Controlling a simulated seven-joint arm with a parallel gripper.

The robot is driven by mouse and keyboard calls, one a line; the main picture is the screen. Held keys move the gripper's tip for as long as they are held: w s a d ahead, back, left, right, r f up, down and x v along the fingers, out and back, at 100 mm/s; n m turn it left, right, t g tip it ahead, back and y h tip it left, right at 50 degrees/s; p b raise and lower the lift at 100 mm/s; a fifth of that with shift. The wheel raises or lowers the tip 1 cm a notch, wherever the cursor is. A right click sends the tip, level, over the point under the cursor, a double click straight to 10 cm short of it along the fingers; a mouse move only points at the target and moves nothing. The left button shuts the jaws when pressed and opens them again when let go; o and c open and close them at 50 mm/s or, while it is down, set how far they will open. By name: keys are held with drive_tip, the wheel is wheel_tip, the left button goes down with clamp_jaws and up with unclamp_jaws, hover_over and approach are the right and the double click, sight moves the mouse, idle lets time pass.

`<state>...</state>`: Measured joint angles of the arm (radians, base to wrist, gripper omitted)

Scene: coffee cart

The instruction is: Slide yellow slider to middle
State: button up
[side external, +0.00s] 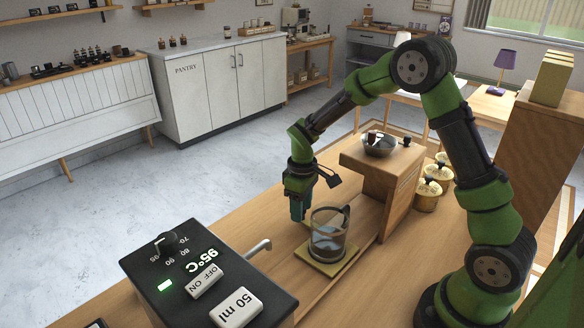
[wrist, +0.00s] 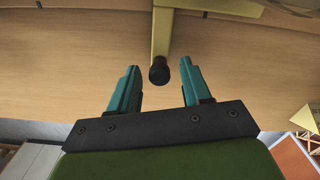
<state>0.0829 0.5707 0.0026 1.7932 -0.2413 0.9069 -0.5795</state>
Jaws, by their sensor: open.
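The yellow slider (side external: 309,258) is a flat square plate low over the wooden counter. A glass jug (side external: 327,240) with a dark handle stands on it. In the wrist view, a yellow bar (wrist: 162,32), which appears to be the slider's arm, ends in a black knob (wrist: 159,72). My gripper (side external: 297,216) is pointed down just behind and left of the jug. In the wrist view, my gripper (wrist: 160,66) is open, its teal fingers apart on either side of the knob, with visible gaps. The side view does not show the knob.
A black water heater (side external: 208,275) with a metal spout (side external: 258,246) stands left of the slider. Some bare counter (side external: 255,220) lies left of my gripper.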

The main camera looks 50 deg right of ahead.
wheel_tip(320, 180, up, 16)
drive_tip(key=shift+r, duration=0.15)
idle(0.4)
drive_tip(key=s+a+r+m+t+y, duration=0.1)
drive_tip(key=s+a+r+m+t, duration=0.1)
drive_tip(key=s, duration=0.7)
drive_tip(key=s+a+r+m+t+y, duration=0.1)
drive_tip(key=s+a+r+m+t, duration=0.2)
drive_tip(key=s, duration=0.7)
drive_tip(key=shift+a+m+t, duration=0.9)
drive_tip(key=shift+m+t, duration=0.1)
drive_tip(key=shift+t, duration=0.1)
